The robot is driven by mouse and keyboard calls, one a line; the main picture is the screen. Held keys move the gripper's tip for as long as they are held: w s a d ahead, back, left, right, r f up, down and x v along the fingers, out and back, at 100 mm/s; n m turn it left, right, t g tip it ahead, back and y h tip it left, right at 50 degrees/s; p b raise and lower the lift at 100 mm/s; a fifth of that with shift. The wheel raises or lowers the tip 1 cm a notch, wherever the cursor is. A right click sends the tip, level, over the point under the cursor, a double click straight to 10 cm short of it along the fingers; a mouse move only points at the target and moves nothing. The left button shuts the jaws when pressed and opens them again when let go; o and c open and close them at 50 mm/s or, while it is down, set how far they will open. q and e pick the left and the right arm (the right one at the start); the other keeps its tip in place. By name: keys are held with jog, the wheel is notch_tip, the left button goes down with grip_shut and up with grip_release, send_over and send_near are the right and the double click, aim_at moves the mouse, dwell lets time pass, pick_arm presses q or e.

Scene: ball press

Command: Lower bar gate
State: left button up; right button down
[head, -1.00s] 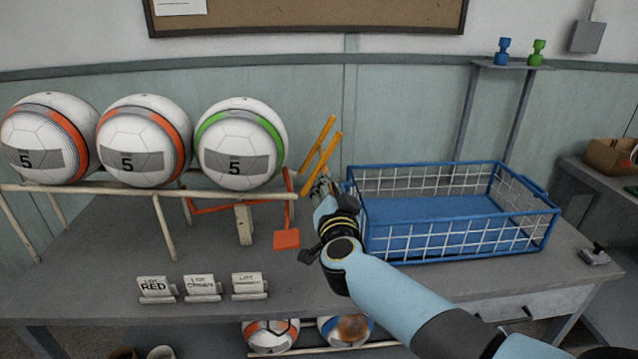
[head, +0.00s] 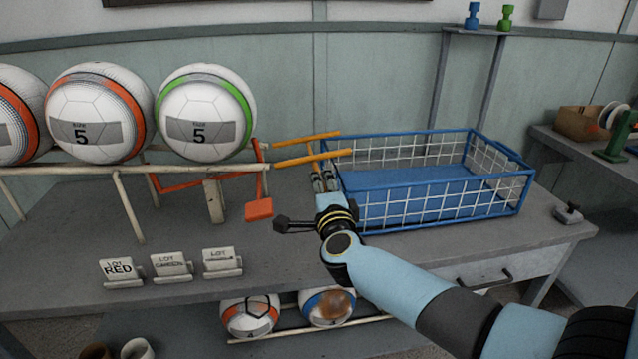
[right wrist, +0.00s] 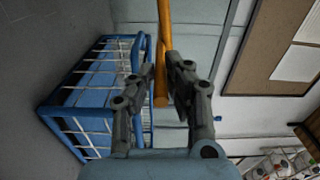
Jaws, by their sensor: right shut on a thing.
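The bar gate is a pair of orange bars (head: 312,157) at the right end of the ball rack. The bars lie nearly level and reach from the rack toward the left rim of the blue wire basket (head: 440,212). My right gripper (head: 318,172) is shut on the gate, near the basket's left side. In the right wrist view, an orange bar (right wrist: 164,30) runs between the fingers (right wrist: 161,72). The fingers partly hide where they grip. My left gripper is not in view.
Balls rest on the cream rack (head: 60,169); the green-banded ball (head: 205,112) is nearest the gate. A red-orange lever with a flat paddle (head: 259,209) hangs below the rack's end. Lot signs (head: 170,265) stand in front. The basket looks empty.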

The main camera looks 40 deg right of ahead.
jog(key=shift+f+m+b, duration=0.3)
jog(key=shift+f+m, duration=0.2)
jog(key=shift+f, duration=0.4)
jog(key=shift+a+b, duration=0.1)
jog(key=shift+b, duration=0.2)
jog(key=c, duration=1.3)
grip_release()
jog(key=shift+f, duration=0.1)
jog(key=shift+c, duration=0.2)
jog(key=v, duration=1.2)
